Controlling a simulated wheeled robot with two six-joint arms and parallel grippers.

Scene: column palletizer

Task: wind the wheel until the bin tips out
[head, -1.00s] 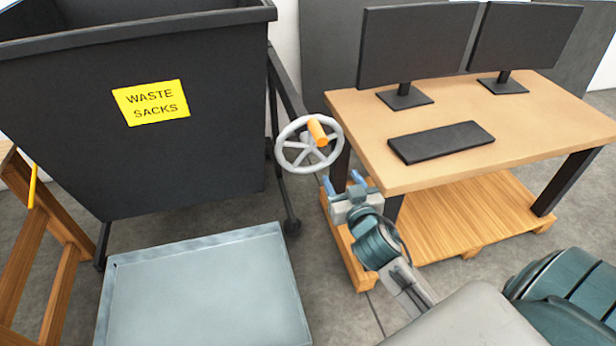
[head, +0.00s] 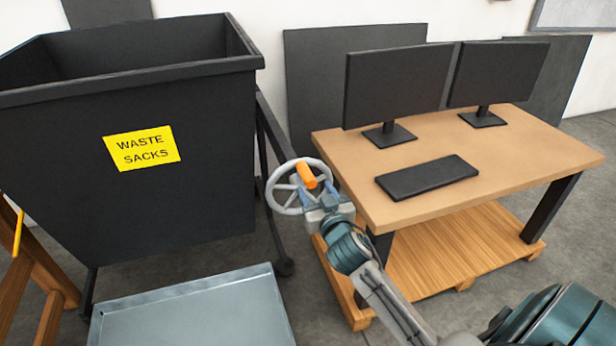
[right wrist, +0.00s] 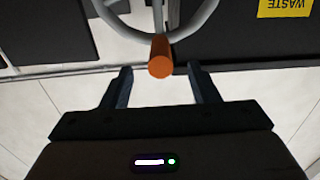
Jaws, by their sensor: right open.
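A grey spoked hand wheel (head: 283,198) with an orange handle (head: 306,175) is mounted on the frame at the right side of the dark bin (head: 190,200). The bin stands upright and bears a yellow "WASTE SACKS" label (head: 141,148). My right gripper (head: 312,192) is at the wheel, just below the handle. In the right wrist view, the orange handle (right wrist: 160,57) lies just beyond and between the tips of the open right gripper (right wrist: 158,75). No grip on the handle shows. My left gripper is out of view.
A grey metal tray (head: 195,312) lies in front of the bin. To the right, a wooden desk (head: 520,145) carries two monitors and a keyboard (head: 427,178), with a pallet (head: 450,250) beneath. A wooden frame (head: 40,275) stands at far left.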

